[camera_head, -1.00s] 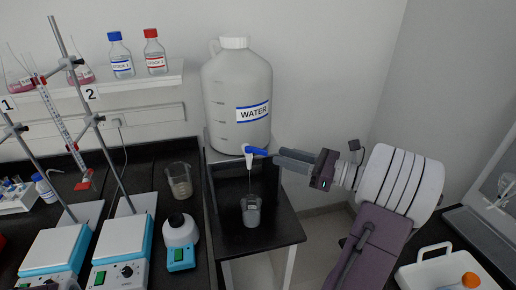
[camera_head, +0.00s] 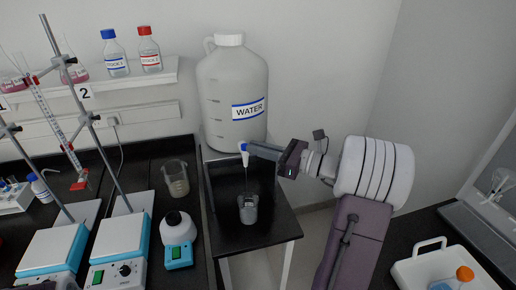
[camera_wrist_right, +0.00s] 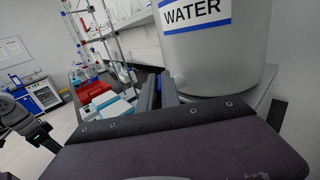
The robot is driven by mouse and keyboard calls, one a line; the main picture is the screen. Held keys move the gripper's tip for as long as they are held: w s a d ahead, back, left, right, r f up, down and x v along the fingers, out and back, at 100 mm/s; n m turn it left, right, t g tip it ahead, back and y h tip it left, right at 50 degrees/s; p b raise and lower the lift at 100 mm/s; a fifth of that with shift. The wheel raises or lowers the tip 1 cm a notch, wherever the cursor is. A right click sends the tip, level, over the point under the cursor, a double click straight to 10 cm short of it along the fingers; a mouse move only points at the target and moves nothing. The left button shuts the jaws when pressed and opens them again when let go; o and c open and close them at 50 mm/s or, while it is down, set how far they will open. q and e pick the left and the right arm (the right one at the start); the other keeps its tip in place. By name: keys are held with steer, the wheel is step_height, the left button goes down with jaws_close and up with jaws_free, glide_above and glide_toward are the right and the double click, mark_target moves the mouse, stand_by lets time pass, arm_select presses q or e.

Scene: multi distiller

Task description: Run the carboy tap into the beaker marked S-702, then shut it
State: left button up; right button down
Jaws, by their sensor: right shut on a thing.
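The white carboy (camera_head: 222,98) labelled WATER stands at the back of the dark stand, with its tap (camera_head: 243,148) low on the front. My right gripper (camera_head: 254,150) is shut on the tap's blue lever, which it mostly hides. A thin stream runs from the tap down into a beaker (camera_head: 248,213) standing below it. That beaker holds greyish liquid; its marking is too small to read. The right wrist view shows the gripper fingers (camera_wrist_right: 158,92) beside the carboy. Part of my left arm (camera_wrist_right: 38,132) shows there at the left edge, its fingers unclear.
Another beaker (camera_head: 175,182) stands on the bench left of the stand, behind a small white and teal device (camera_head: 178,235). Hotplates (camera_head: 120,240) with clamp stands are further left. A white tray (camera_head: 425,270) is at lower right. The stand's front is clear.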

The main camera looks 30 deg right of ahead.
steer(key=shift+r+n+g+y+p, duration=0.15)
steer(key=shift+n+g+y+p, duration=0.2)
steer(key=shift+p, duration=0.2)
steer(key=shift+w+d+n+g+y+p, duration=0.35)
steer(key=shift+n+g+y+p, duration=0.8)
steer(key=shift+g+p, duration=0.8)
steer(key=shift+w+d+n+g+y+p, duration=0.15)
steer(key=shift+w+n+g+y+p, duration=0.3)
steer(key=shift+n+g+y+p, duration=1.4)
steer(key=shift+w+d+n+g+y+p, duration=0.25)
steer(key=shift+n+g+p, duration=0.7)
steer(key=shift+p, duration=1.95)
steer(key=shift+w, duration=0.1)
steer(key=c, duration=1.6)
jaws_free()
steer(key=shift+o, duration=0.2)
